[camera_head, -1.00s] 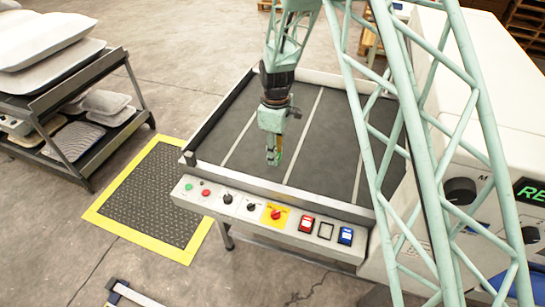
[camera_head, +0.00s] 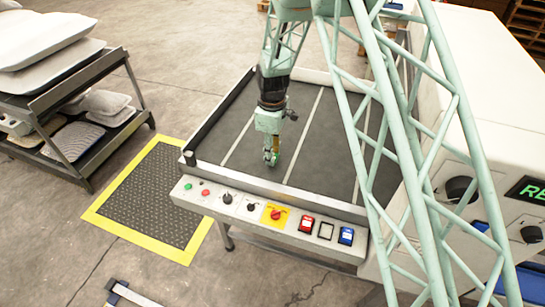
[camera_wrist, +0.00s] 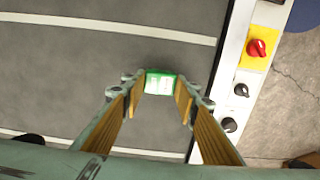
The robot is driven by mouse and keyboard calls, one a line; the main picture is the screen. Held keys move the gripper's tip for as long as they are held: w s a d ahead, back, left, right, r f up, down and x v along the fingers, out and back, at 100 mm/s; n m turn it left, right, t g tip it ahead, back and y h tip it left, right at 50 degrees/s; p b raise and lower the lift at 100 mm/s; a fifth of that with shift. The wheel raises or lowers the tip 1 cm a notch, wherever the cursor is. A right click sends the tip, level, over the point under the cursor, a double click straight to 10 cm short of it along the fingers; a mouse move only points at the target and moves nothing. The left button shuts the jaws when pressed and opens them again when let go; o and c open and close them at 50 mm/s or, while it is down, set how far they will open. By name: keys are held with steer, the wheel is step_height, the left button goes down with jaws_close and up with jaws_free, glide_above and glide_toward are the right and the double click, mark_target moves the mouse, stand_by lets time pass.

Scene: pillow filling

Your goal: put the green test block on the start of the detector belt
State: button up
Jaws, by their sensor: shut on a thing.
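The green test block (camera_wrist: 160,83) shows between my fingertips in the wrist view, with a pale label on its face. My gripper (camera_wrist: 159,88) is shut on it, with a finger at each side. In the head view my gripper (camera_head: 271,159) points down over the near part of the dark detector belt (camera_head: 320,150), close to the control panel. The block is mostly hidden by the fingers there. I cannot tell whether the block touches the belt.
The control panel (camera_head: 270,214) with knobs and buttons runs along the belt's near edge. The white detector housing (camera_head: 490,130) stands at the right. A rack of pillows (camera_head: 70,110) stands at the left, beside a yellow-edged mat (camera_head: 150,200). Much of the belt is bare.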

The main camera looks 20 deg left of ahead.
steer(key=shift+f, duration=0.5)
steer(key=shift+f, duration=0.1)
steer(key=o, duration=0.8)
steer(key=shift+o, duration=0.2)
step_height(320, 180, up, 12)
steer(key=p, duration=0.1)
stand_by(0.9)
steer(key=shift+r, duration=0.2)
